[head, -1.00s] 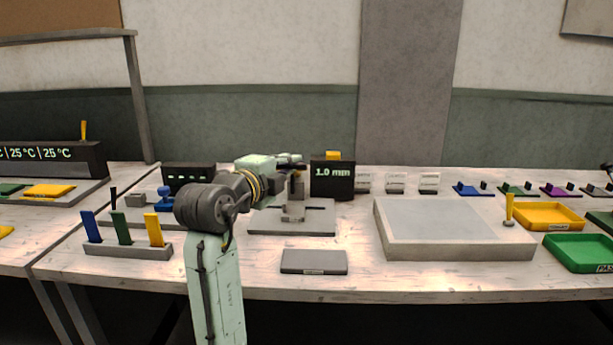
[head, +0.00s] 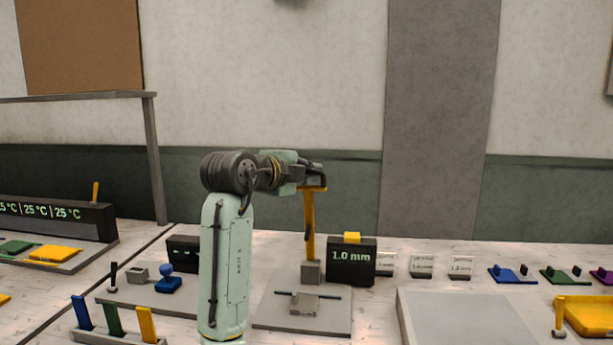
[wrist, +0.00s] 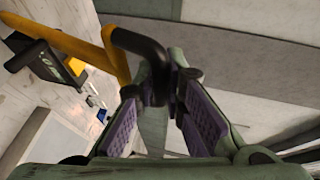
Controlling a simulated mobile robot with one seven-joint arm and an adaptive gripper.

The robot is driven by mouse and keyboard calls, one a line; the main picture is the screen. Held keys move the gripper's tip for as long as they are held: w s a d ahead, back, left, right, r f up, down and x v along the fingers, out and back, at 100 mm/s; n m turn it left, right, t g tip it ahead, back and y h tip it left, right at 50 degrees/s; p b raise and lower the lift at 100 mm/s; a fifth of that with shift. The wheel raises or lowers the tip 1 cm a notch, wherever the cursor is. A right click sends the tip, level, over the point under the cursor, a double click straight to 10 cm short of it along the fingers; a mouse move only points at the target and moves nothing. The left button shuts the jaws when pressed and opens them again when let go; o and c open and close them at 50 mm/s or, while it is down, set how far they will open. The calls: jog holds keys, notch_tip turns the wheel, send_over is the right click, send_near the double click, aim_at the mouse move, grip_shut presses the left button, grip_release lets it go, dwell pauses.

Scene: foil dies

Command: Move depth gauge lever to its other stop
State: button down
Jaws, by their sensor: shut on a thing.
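The depth gauge's yellow lever (head: 309,225) stands nearly upright on a small grey block (head: 311,271), beside the dark display (head: 351,264) reading 1.0 mm. In the wrist view the lever (wrist: 70,45) enters from the upper left, with a black crossbar handle (wrist: 140,44) at its end. My gripper (head: 316,184) is at the lever's top. In the wrist view my gripper (wrist: 160,92) is shut on the black handle, which runs between the fingertips. The fingers partly hide the handle.
The gauge's grey base (head: 285,320) has a slotted plate. Blue, green and yellow tabs (head: 112,319) stand at the lower left. Small labelled cards (head: 421,266) stand right of the display, and a large grey slab (head: 465,325) lies at front right. The wall behind is clear.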

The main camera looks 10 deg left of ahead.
jog(key=shift+w+r+g+p, duration=0.15)
jog(key=shift+w+g+p, duration=0.1)
jog(key=shift+w, duration=0.3)
jog(key=shift+w+r+g+p, duration=0.15)
jog(key=shift+w+g, duration=0.1)
jog(key=shift+w, duration=0.3)
jog(key=shift+r, duration=0.1)
jog(key=c, duration=1.7)
grip_release()
jog(key=shift+w, duration=0.1)
jog(key=shift+o, duration=0.2)
jog(key=v, duration=1.2)
